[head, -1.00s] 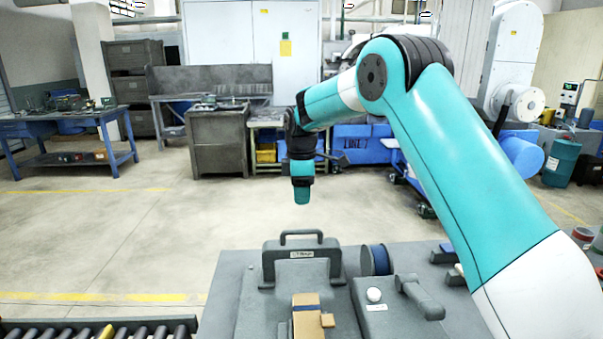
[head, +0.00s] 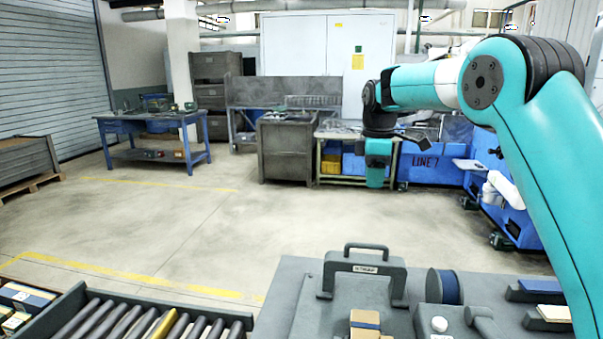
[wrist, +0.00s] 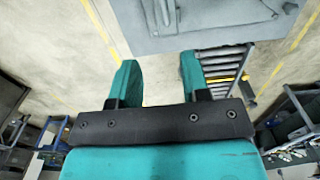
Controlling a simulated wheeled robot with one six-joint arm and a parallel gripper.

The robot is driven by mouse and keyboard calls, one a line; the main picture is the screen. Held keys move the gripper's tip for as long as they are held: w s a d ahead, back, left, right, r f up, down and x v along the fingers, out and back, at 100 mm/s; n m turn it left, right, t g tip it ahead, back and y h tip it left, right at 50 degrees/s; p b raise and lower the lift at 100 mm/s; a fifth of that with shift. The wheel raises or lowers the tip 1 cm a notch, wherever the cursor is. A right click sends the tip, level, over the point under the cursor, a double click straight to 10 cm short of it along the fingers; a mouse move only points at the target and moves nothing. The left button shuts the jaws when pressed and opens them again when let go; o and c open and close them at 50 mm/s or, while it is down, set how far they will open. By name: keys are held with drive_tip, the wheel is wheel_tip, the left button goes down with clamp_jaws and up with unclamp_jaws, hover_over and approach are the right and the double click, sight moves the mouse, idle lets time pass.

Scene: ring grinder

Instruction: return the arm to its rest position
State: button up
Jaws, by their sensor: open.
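My teal arm reaches in from the right edge of the head view, bent at a high elbow. My gripper (head: 377,178) hangs from its end, in front of the yellow and blue bins at the back. In the wrist view my gripper (wrist: 160,80) shows two teal fingers standing apart with nothing between them. It is above the floor, beyond the grey machine table (head: 290,300), which appears at the top of the wrist view (wrist: 200,38).
On the table stand a grey handled block (head: 362,283), a blue spool (head: 445,287), a white knob (head: 439,324) and a tan block (head: 365,320). A roller conveyor (head: 150,325) lies at lower left. A blue workbench (head: 150,135) stands far left. The middle floor is clear.

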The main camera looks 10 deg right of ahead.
drive_tip(key=s+a+m+y, duration=0.1)
drive_tip(key=s+a, duration=0.4)
drive_tip(key=s, duration=0.7)
drive_tip(key=s+a+f+m+y, duration=0.1)
drive_tip(key=s+a+m, duration=0.2)
drive_tip(key=s, duration=1)
drive_tip(key=s+a+m+y, duration=0.2)
drive_tip(key=s+a, duration=0.6)
drive_tip(key=s, duration=0.5)
drive_tip(key=shift+s+a+f, duration=0.15)
drive_tip(key=shift+f, duration=0.2)
